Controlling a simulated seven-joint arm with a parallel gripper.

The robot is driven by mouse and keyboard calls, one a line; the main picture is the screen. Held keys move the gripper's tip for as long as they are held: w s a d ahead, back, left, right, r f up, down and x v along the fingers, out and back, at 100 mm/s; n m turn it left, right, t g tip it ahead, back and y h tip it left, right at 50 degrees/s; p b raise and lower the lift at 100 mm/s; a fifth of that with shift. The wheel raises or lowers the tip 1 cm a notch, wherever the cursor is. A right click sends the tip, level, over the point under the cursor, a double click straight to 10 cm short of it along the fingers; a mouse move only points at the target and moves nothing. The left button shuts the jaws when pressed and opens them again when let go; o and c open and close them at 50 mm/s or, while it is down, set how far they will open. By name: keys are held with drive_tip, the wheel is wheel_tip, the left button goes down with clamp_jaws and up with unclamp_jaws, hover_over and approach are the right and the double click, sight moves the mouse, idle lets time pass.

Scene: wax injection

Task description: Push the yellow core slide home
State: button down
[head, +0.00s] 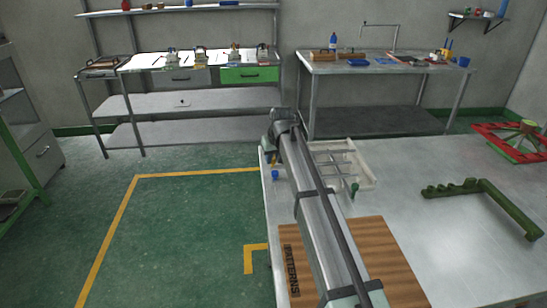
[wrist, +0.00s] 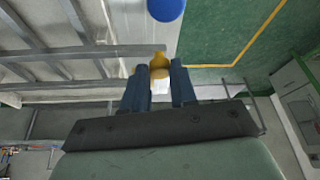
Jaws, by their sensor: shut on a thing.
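The yellow core slide (wrist: 160,59) shows as a yellow knob in the wrist view. My gripper (wrist: 160,74) has its two dark blue fingers on either side of the knob and is shut on it. In the head view my arm reaches down to the left end of a pale frame-like die (head: 345,160) on the metal table. There my arm hides most of the slide. How far the slide sits in the die cannot be told.
A blue knob (head: 275,175) is at the die's left, also in the wrist view (wrist: 166,8). A green knob (head: 354,188) is at its front right. A wooden board (head: 385,255) lies in front, a green bar-like part (head: 485,190) to the right. Bare tabletop lies between.

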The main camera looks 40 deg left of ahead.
drive_tip(key=shift+w+d, duration=1.75)
drive_tip(key=shift+w, duration=0.05)
drive_tip(key=c, duration=0.9)
unclamp_jaws()
drive_tip(key=v, duration=1.2)
drive_tip(key=shift+a+r, duration=0.1)
